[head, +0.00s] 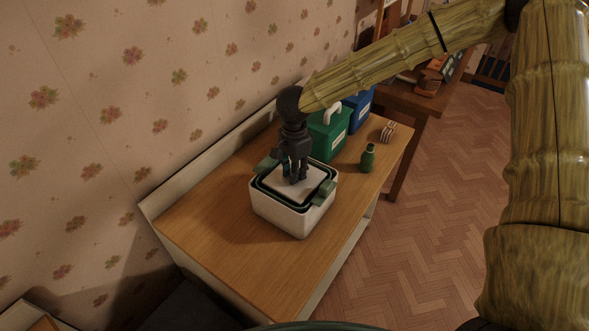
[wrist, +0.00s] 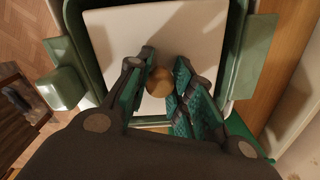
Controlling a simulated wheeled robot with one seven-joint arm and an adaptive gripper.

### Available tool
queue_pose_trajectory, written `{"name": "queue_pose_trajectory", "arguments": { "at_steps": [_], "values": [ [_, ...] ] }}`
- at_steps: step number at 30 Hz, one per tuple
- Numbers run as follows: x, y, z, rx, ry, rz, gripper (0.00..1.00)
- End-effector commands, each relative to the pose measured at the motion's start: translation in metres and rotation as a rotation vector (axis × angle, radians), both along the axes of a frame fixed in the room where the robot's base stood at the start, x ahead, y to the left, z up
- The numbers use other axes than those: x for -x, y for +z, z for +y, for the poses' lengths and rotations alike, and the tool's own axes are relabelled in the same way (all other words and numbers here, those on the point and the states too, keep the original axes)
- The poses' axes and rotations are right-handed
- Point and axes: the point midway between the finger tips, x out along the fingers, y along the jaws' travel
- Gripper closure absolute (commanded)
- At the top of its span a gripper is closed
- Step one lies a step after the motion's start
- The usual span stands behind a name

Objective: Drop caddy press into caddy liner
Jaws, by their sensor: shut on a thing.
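The caddy press is a pale square plate (head: 283,184) with a round wooden knob, clear in the wrist view (wrist: 160,86). My gripper (head: 294,178) is above the plate with its fingers closed on the knob; its fingertips also show in the wrist view (wrist: 168,70). The caddy liner is a dark green square frame (head: 312,198) with side handles, set in a white bin (head: 285,217); its rim surrounds the plate in the wrist view (wrist: 84,60). The plate lies level within the liner's outline. Its exact depth and any contact with the liner are hard to tell.
A green caddy (head: 328,138) with a pale handle and a blue one (head: 357,112) stand behind the bin. A green bottle (head: 368,160) and a small striped object (head: 388,132) are to the right. The wooden tabletop (head: 210,225) is clear at front left.

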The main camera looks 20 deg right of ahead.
Motion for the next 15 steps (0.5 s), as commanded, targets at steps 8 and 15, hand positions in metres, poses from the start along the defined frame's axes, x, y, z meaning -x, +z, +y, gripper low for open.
{"name": "queue_pose_trajectory", "arguments": {
  "at_steps": [8,15],
  "values": [
    [0.0002,-0.0022,0.0000,0.000,0.000,0.001,1.00],
    [0.0001,-0.0074,0.0001,0.000,0.000,0.001,1.00]
  ]
}}
